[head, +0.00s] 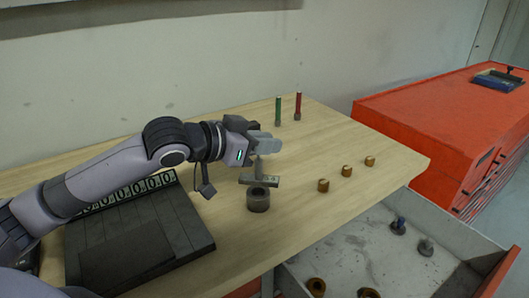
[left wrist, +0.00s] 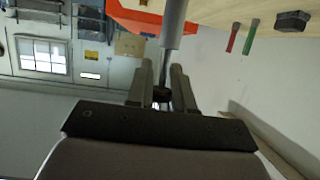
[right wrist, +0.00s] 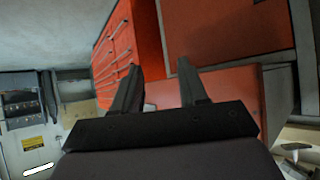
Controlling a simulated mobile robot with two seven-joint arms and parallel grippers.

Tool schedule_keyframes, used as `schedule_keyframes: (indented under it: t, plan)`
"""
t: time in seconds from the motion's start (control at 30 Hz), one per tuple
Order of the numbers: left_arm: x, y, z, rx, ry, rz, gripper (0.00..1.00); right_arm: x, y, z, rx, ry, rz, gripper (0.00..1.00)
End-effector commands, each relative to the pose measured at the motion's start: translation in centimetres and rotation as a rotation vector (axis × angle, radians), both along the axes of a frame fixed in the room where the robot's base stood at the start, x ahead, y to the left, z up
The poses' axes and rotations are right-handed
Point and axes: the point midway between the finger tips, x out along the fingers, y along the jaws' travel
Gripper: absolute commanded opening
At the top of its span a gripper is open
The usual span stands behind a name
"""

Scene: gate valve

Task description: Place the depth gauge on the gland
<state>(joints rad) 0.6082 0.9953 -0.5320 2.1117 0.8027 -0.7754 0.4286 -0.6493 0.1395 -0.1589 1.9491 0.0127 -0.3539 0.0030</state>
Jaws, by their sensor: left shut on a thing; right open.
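The depth gauge (head: 260,180) is a grey T-shaped tool with a flat crossbar at its lower end. My left gripper (head: 258,150) is shut on its upper part and holds it upright, crossbar down. In the left wrist view, a grey rod (left wrist: 173,28) extends out from between the left fingers (left wrist: 163,90). The gland (head: 258,203), a dark ring-shaped cylinder with a hole on top, stands on the table just below the crossbar. I cannot tell whether they touch. My right gripper (right wrist: 160,92) is open and empty, away from the table, outside the head view.
A green pin (head: 278,110) and a red pin (head: 298,105) stand at the back. Three brass nuts (head: 346,171) line the right side. A dark case (head: 140,235) with numbered labels lies left. An open grey drawer (head: 345,245) holds loose parts, beside a red cabinet (head: 420,110).

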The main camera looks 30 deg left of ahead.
Motion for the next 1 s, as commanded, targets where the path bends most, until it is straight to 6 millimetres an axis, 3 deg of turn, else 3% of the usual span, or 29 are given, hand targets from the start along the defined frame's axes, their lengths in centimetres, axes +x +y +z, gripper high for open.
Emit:
schedule_keyframes:
  t: [0.13, 0.5, 0.53, 0.6, 1.0]
  plan:
    - [0.0, 0.0, -2.2, -0.001, 0.001, -0.001, 0.00, 0.0, 0.0, -0.2, 0.000, 0.000, 0.000, 0.43]
    - [0.0, 0.0, -2.6, -0.001, -0.001, -0.001, 0.00, 0.0, 0.0, -0.3, 0.000, 0.000, 0.000, 0.43]
    - [0.0, 0.0, -2.6, -0.001, 0.001, -0.001, 0.31, 0.0, 0.0, -0.2, 0.000, 0.000, 0.000, 0.43]
    - [0.0, 0.0, -2.5, 0.000, 0.000, 0.000, 0.47, 0.0, 0.0, -0.2, 0.000, 0.000, 0.000, 0.43]
    - [-0.3, 0.2, -2.2, 0.001, 0.001, 0.002, 0.47, 0.0, 0.0, -0.3, 0.001, 0.000, 0.001, 0.43]
